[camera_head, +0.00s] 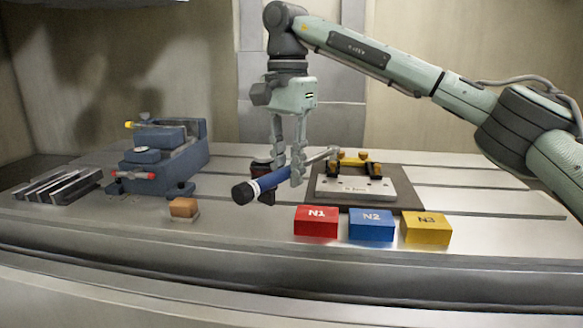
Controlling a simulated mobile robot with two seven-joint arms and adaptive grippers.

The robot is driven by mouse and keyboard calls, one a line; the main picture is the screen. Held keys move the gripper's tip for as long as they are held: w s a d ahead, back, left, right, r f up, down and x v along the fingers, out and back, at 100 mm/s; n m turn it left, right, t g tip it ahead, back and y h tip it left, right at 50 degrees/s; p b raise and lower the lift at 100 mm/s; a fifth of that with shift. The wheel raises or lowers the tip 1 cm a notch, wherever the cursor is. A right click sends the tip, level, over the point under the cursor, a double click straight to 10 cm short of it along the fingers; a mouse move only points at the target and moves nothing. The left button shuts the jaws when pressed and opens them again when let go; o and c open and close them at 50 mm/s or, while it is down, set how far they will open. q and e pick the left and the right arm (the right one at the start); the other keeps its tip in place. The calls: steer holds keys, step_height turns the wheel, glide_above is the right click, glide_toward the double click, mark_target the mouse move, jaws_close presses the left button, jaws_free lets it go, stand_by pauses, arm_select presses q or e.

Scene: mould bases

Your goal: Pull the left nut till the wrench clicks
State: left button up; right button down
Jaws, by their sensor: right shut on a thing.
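My right gripper (287,178) is shut on the wrench (269,182), which has a blue handle and a black end. The handle points down to the left. Its metal shaft reaches right to the left side of the mould base (355,190), a pale plate with a yellow bar and dark clamps. The wrench head is near the left nut (341,155), a small orange-brown piece; I cannot tell whether it is seated on it. Another such nut (364,156) is to the right. My left gripper is out of view.
Red N1 (316,226), blue N2 (371,229) and yellow N3 (426,232) blocks stand in front of the mould base. A small brown block (184,208) and a blue-grey vise-like fixture (165,160) are left. Metal bars (58,186) lie far left. The table's right side is clear.

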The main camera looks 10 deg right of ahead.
steer(key=shift+w+a, duration=0.15)
steer(key=shift+a, duration=0.05)
steer(key=shift+w+a+m, duration=0.25)
steer(key=shift+m, duration=0.15)
steer(key=shift+s+d+n, duration=0.3)
steer(key=shift+s+n, duration=0.05)
steer(key=shift+n, duration=0.05)
steer(key=shift+r, duration=0.15)
steer(key=shift+r, duration=1.8)
steer(key=shift+d, duration=0.1)
